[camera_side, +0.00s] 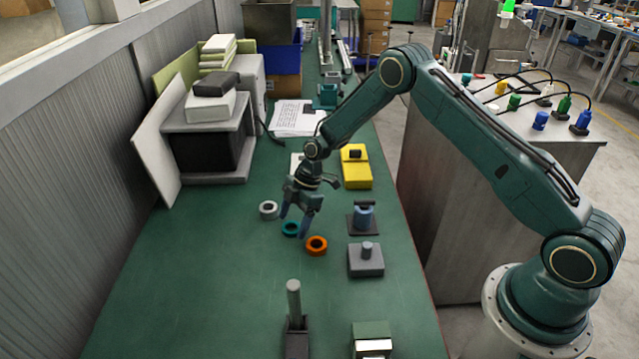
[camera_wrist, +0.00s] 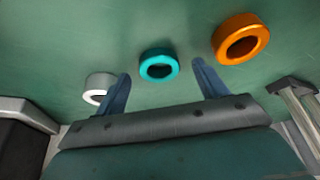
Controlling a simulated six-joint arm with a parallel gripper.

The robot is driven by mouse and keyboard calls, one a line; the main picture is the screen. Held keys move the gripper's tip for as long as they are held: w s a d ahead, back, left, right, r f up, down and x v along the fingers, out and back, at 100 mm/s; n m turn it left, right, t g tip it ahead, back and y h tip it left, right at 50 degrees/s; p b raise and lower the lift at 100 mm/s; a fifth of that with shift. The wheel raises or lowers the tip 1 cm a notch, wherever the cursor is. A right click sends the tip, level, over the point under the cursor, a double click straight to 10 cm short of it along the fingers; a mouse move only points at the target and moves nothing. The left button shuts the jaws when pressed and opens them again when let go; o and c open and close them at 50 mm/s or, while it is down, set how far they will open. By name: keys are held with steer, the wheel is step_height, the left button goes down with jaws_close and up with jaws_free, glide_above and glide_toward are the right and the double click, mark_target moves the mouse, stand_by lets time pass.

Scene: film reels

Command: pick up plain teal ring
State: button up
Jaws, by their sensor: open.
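The plain teal ring (camera_side: 290,229) lies flat on the green bench top, between a white ring and an orange ring. In the wrist view the teal ring (camera_wrist: 159,52) shows ahead of the gap between my two blue fingers. My gripper (camera_side: 294,224) is open and empty, pointing down close to the teal ring. In the wrist view my gripper (camera_wrist: 162,78) has one finger on each side of the ring's line. I cannot tell the exact height of the fingertips above the bench.
The white ring (camera_side: 269,210) lies just left of my gripper and the orange ring (camera_side: 316,246) just right. A blue-topped fixture (camera_side: 364,218), a grey block with a peg (camera_side: 366,262) and a yellow box (camera_side: 356,168) stand to the right. The bench's left front is clear.

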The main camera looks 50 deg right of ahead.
steer(key=shift+a+f, duration=0.15)
steer(key=shift+f, duration=0.15)
steer(key=c, duration=1.1)
step_height(320, 180, up, 20)
steer(key=shift+r, duration=0.1)
stand_by(0.4)
steer(key=shift+s+f, duration=0.1)
steer(key=shift+f, duration=0.1)
stand_by(0.4)
